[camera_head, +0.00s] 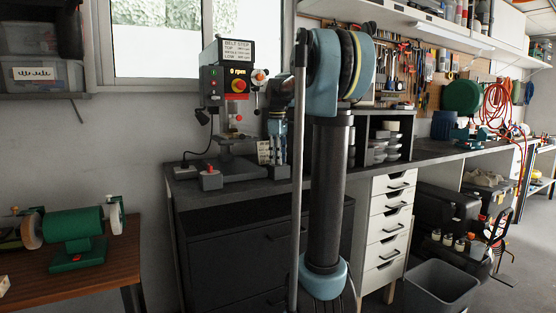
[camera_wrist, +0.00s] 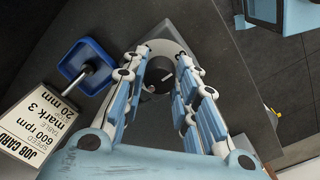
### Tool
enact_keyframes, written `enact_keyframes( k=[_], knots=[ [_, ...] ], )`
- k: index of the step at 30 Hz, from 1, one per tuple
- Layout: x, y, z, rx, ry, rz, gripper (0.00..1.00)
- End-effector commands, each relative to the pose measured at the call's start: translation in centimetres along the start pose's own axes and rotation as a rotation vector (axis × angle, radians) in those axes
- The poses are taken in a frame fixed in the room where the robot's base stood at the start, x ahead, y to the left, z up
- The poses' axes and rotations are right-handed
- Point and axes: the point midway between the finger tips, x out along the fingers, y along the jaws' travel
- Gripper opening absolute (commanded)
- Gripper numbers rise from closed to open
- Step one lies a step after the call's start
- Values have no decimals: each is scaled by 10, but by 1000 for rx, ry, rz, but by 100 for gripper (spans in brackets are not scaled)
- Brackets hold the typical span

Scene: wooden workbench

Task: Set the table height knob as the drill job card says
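In the wrist view, a black round knob (camera_wrist: 158,78) with a small white mark sits on a grey base between the fingers of my gripper (camera_wrist: 166,55). The fingers are spread, one on each side; I cannot tell whether they touch the knob. The job card (camera_wrist: 38,125) lies at the left and reads speed 600 rpm, table mark 3, 20 mm. In the head view, the drill press (camera_head: 222,90) stands on the bench with a "0 rpm" display and a belt step sign. My gripper (camera_head: 271,152) points down just right of it. The knob's scale is not readable.
A blue tray (camera_wrist: 86,66) with a metal rod-like piece lies beside the card. A small box with a red button (camera_head: 210,177) stands on the bench front. My arm hides part of the bench (camera_head: 185,190). A green grinder (camera_head: 76,232) stands on a wooden table at left.

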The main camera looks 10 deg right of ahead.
Motion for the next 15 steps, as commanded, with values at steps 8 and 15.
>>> enact_keyframes(
  k=[8,15],
  knots=[
    [0,1,1,2,-2,2,47],
    [-4,1,0,1,-1,1,47]
  ],
)
